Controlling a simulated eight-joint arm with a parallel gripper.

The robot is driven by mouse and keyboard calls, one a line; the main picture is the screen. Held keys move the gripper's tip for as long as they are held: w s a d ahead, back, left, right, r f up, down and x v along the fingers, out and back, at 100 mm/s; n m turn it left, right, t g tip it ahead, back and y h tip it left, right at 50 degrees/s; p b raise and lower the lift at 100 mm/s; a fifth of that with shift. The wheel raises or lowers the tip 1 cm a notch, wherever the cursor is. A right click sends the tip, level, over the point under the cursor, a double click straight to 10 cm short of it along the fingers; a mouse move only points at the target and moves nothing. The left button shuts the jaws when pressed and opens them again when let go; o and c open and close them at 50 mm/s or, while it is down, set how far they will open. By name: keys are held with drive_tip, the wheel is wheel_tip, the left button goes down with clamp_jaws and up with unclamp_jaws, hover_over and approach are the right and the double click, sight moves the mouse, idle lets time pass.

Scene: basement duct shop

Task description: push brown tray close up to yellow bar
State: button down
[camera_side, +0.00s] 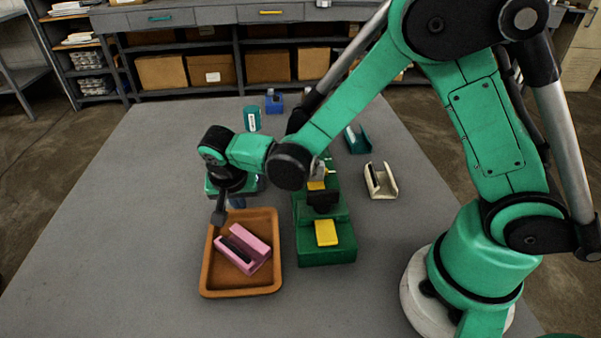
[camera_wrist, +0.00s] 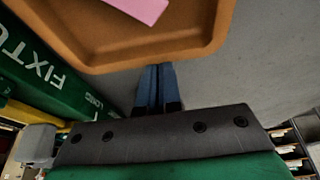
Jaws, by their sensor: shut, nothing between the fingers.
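The brown tray (camera_side: 211,270) lies on the grey table, left of a green fixture, with a narrow gap between them. In the wrist view, the tray rim (camera_wrist: 120,62) fills the top. My gripper (camera_side: 236,204) is shut and empty, low at the tray's far edge. Its blue fingers (camera_wrist: 158,70) end right at the rim in the wrist view; I cannot tell if they touch. A yellow block (camera_side: 326,232) and a smaller yellow piece (camera_side: 316,185) sit on the fixture. A yellow strip (camera_wrist: 24,113) shows beside the fixture in the wrist view. I cannot tell which is the bar.
A pink holder (camera_side: 256,243) with a dark insert sits in the tray. The green fixture (camera_side: 325,256) bears white lettering in the wrist view. The table's left is clear.

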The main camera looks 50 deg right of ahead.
sight(237, 227)
drive_tip(key=shift+s+a, duration=0.1)
drive_tip(key=s+a, duration=0.6)
drive_tip(key=shift+s+a, duration=0.25)
idle(0.3)
drive_tip(key=w+d, duration=0.1)
drive_tip(key=w+d+r, duration=0.1)
drive_tip(key=shift+w+d, duration=0.3)
drive_tip(key=shift+w, duration=0.05)
drive_tip(key=v, duration=0.9)
drive_tip(key=s+d+r+n+t+y, duration=0.1)
drive_tip(key=s+d+n+t, duration=0.1)
drive_tip(key=d+n, duration=0.2)
drive_tip(key=s+d+r+n+t+y, duration=0.1)
drive_tip(key=s+d+r+n+t, duration=0.1)
drive_tip(key=d+n, duration=0.3)
drive_tip(key=shift+d+y, duration=0.3)
drive_tip(key=shift+d, duration=1.9)
